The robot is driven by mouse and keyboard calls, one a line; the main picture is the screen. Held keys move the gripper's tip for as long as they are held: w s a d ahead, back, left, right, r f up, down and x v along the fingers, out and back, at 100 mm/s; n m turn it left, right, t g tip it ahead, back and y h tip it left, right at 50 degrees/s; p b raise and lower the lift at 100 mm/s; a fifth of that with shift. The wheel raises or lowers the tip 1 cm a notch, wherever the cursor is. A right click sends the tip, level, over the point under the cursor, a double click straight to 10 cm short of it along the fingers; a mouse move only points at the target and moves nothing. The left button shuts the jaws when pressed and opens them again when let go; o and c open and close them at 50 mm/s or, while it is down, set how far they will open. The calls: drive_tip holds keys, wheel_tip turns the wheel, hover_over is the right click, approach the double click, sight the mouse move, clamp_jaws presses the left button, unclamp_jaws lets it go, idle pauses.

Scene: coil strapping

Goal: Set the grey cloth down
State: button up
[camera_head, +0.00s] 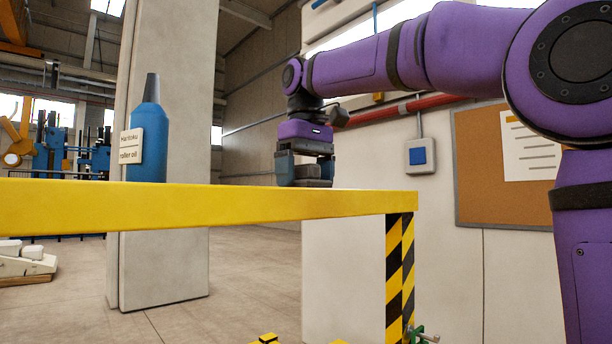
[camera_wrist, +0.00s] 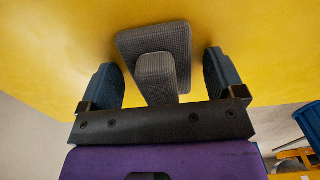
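The grey cloth (camera_wrist: 178,42) lies on the yellow surface in the wrist view, a flat ribbed pad with a raised block (camera_wrist: 156,72) on top. My gripper (camera_wrist: 164,72) is open, with one blue-grey finger on each side of the raised block and visible gaps between them. In the head view my gripper (camera_head: 306,168) points down at the far edge of the yellow top, around the grey cloth (camera_head: 313,183). The lower edge of the cloth is partly hidden there by the yellow top.
A yellow table (camera_head: 200,205) with a black-and-yellow striped leg (camera_head: 399,270) spans the head view. A blue roller oil bottle (camera_head: 150,135) stands on its left part. A concrete pillar (camera_head: 165,260) rises behind. The table top between bottle and gripper looks clear.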

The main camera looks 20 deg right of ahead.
drive_tip(key=shift+r, duration=0.1)
wheel_tip(320, 180, up, 7)
drive_tip(key=shift+r, duration=0.3)
idle(0.5)
